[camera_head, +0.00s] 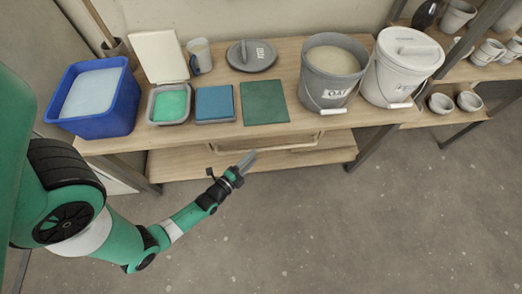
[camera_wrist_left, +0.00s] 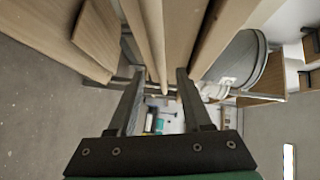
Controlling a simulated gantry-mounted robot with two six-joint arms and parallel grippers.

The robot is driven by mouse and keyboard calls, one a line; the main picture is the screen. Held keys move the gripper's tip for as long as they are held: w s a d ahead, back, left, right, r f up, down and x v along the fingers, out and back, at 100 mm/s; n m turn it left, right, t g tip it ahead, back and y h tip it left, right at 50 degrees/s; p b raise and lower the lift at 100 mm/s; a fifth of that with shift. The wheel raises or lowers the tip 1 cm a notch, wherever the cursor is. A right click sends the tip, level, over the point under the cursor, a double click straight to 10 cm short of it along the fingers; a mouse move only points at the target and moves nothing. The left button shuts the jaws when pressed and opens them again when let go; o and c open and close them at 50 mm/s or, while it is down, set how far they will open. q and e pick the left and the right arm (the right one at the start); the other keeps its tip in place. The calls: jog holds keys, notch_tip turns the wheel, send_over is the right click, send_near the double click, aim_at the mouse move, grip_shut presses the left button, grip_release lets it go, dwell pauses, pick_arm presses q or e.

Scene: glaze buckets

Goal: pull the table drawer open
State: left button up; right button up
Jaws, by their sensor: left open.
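The wooden table (camera_head: 190,134) has a drawer under its top, with a long pale handle bar (camera_head: 285,147) along its front. My left gripper (camera_head: 247,158) is just in front of and below the handle, fingers apart and pointing towards the table. In the left wrist view the fingers of my left gripper (camera_wrist_left: 158,75) are spread and empty. Long wooden edges (camera_wrist_left: 155,40) run between and beyond the fingertips; which one is the handle I cannot tell for sure. Whether the fingers touch it is unclear. My right gripper is in neither view.
On the table stand a blue tub (camera_head: 97,120), a green-filled tray (camera_head: 170,104), blue and green tiles (camera_head: 264,103), a grey bucket (camera_head: 333,70) and a white lidded bucket (camera_head: 402,70). A lower shelf (camera_head: 185,165) lies beneath. The floor in front is clear.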

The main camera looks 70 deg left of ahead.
aim_at(261, 149)
pick_arm(q)
jog(key=b+x, duration=0.1)
jog(key=x, duration=0.4)
jog(key=shift+w+f, duration=0.1)
jog(key=shift+w, duration=0.15)
jog(key=shift+w+a+b, duration=0.25)
jog(key=shift+w+b, duration=0.05)
grip_shut()
dwell(0.8)
